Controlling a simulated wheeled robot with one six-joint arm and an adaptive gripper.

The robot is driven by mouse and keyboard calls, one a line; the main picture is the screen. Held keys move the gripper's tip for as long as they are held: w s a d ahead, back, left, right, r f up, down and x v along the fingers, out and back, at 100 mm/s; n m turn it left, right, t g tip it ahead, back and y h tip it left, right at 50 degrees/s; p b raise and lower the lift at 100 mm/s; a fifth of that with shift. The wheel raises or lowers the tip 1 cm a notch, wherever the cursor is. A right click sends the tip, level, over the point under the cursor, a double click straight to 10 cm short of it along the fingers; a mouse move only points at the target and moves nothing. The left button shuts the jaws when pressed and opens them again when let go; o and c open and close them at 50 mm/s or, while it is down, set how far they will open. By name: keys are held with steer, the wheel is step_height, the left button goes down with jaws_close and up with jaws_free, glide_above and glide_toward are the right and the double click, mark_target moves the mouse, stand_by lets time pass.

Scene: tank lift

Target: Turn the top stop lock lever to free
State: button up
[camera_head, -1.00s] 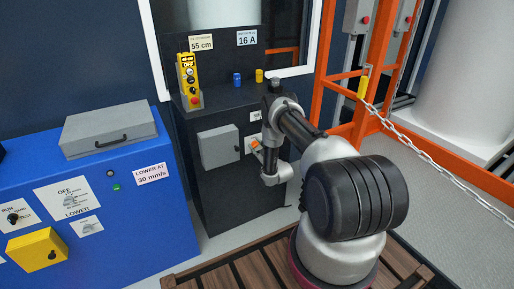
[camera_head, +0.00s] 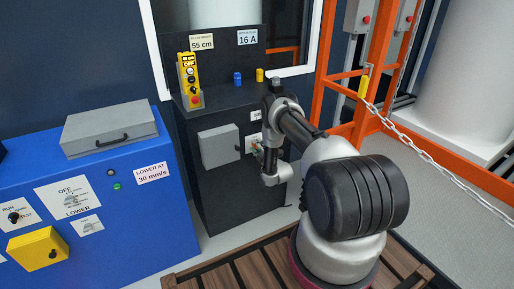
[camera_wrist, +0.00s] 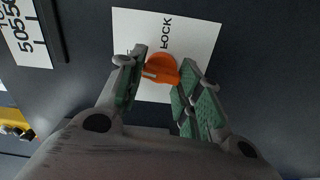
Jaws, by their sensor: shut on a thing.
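The stop lock lever (camera_wrist: 161,69) is orange and sits on a white plate (camera_wrist: 200,32) marked with the word LOCK, which reads upside down in the wrist view. My gripper (camera_wrist: 163,66) has its green-padded fingers on both sides of the lever, shut on it. In the head view my gripper (camera_head: 258,150) is at the white plate (camera_head: 252,141) on the front of the dark cabinet (camera_head: 228,183). There the lever is mostly hidden by my gripper, and its exact angle is hard to tell.
A grey box (camera_head: 220,147) stands out from the cabinet just left of the plate. A yellow control pendant (camera_head: 189,82) and small blue and yellow cylinders are on top. A blue console (camera_head: 100,190) is at left. An orange frame (camera_head: 370,70) with a chain is at right.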

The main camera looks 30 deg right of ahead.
steer(key=shift+f+n, duration=0.15)
steer(key=shift+n, duration=0.65)
steer(key=o, duration=1)
steer(key=shift+o, duration=0.2)
steer(key=s, duration=1.2)
steer(key=shift+d, duration=0.15)
